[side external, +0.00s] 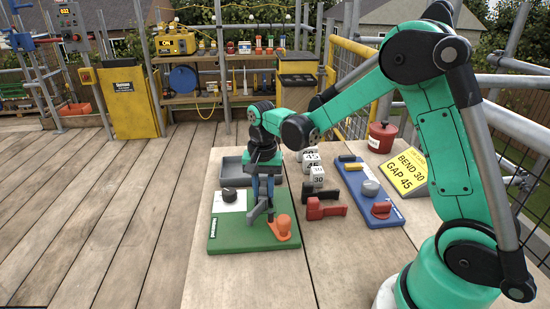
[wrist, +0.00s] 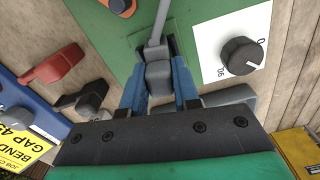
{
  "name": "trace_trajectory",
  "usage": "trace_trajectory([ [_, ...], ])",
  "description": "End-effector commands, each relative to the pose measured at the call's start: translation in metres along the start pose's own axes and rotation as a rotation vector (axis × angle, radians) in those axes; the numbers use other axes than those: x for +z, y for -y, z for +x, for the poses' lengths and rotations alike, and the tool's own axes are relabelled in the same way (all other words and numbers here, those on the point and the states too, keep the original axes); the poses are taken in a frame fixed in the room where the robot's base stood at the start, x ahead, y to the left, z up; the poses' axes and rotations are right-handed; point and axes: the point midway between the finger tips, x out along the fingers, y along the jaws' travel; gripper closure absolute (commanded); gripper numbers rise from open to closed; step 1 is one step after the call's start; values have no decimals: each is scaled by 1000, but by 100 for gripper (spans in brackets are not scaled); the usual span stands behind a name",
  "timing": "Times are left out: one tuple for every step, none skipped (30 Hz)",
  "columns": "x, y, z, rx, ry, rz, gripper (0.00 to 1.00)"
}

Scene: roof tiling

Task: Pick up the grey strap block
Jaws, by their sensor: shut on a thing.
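The grey strap block (wrist: 158,76) is between the two blue fingers of my gripper (wrist: 160,92) in the wrist view. Its thin grey strap (wrist: 155,32) runs away from the fingers over the green board. In the side view my gripper (side external: 263,190) points down above the green board (side external: 232,236), and the grey strap (side external: 258,209) shows at its tips. My gripper is shut on the block; its fingers hide part of it. I cannot tell whether the block touches the board.
On the green board are a black dial knob (side external: 229,194) and an orange piece (side external: 281,229) close to the gripper. Right of it lie black (side external: 318,193) and red (side external: 325,210) handled pieces, then a blue board (side external: 362,190). A grey tray (side external: 232,170) stands behind. The front tabletop is clear.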

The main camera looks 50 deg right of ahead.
Motion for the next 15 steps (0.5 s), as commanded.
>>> trace_trajectory([
  [0, 0, 0, 0, 0, 0, 100],
  [0, 0, -1, 0, 0, 0, 100],
  [0, 0, -2, 0, 0, 0, 100],
  [0, 0, -3, 0, 0, 0, 100],
  [0, 0, -5, 0, 0, 0, 100],
  [0, 0, -7, 0, 0, 0, 100],
  [0, 0, -9, 0, 0, 0, 100],
  [0, 0, -10, 0, 0, 0, 100],
  [0, 0, -13, 0, 0, 0, 100],
  [0, 0, -14, 0, 0, 0, 100],
  [0, 0, -16, 0, 0, 0, 100],
  [0, 0, -18, 0, 0, 0, 100],
  [0, 0, -20, 0, 0, 0, 100],
  [0, 0, -22, 0, 0, 0, 100],
  [0, 0, -24, 0, 0, 0, 100],
])
